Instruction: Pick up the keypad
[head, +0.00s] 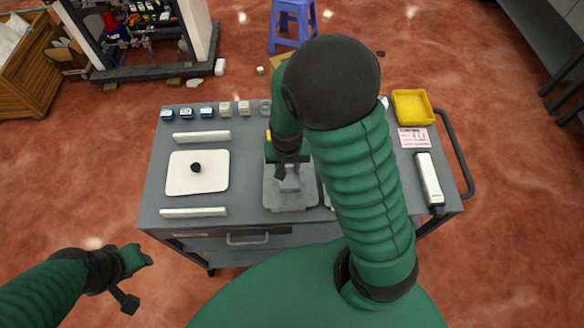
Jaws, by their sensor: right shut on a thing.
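My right gripper (286,162) reaches down over the middle of the cart and is shut on a small grey piece (290,184), which looks to be the keypad. The piece is over a grey plate-like part (283,201); whether it touches that part I cannot tell. My own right arm and hand hide much of this area. My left gripper (138,281) is off the cart at the lower left, empty, with its fingers apart.
On the grey cart (158,219) are a white panel (212,181) with a black knob, two white bars (202,137) (193,212), and several small containers (186,113). At right are a yellow tray (411,107), pink note (413,138) and white device (429,177).

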